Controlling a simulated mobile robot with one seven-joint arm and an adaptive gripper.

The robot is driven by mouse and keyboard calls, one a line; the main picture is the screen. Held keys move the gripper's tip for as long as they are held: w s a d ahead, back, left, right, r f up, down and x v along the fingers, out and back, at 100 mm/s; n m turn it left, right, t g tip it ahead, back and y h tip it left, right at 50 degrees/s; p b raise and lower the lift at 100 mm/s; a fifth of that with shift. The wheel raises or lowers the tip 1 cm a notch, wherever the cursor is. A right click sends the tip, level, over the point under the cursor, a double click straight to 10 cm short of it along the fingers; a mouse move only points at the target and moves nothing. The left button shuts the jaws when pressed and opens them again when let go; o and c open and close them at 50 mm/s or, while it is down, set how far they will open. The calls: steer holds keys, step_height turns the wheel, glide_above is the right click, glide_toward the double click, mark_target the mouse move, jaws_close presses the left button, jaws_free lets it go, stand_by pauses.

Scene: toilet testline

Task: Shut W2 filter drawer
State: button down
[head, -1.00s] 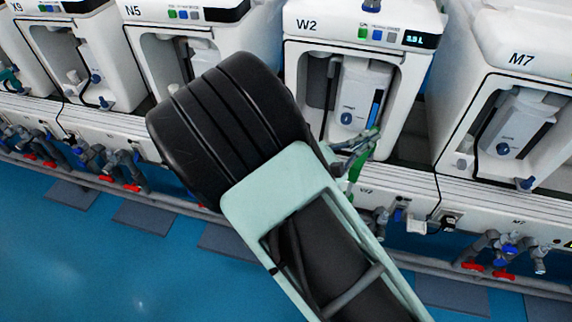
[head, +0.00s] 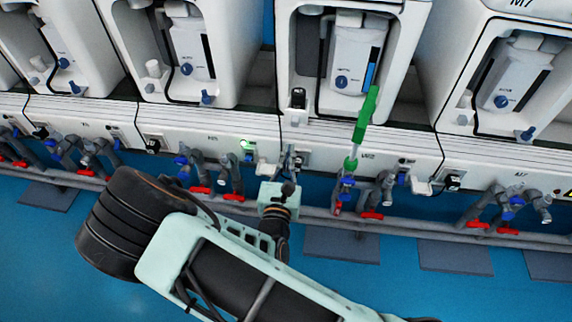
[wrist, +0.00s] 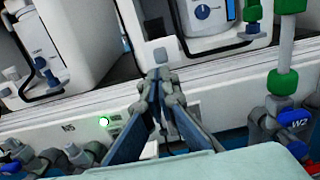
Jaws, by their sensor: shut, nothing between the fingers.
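The W2 unit is the white machine (head: 283,50) right of centre at the top of the head view; its upper part is cut off. A small block with a dark top and white front (head: 298,99) juts out at its lower left corner. It looks like the filter drawer, standing out, but I cannot be sure. A pale block in the wrist view (wrist: 158,52) seems to be the same part, just beyond my fingertips. My gripper (head: 291,158) is below it in front of the bench front. In the wrist view my gripper (wrist: 158,76) is shut and empty.
Grey valves with red and blue handles (head: 372,213) line the bench front. Neighbouring unit M7 (head: 500,85) stands to the right.

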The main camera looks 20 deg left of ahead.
mark_target(294, 124)
steer(key=b+x, duration=0.2)
steer(key=x, duration=0.6)
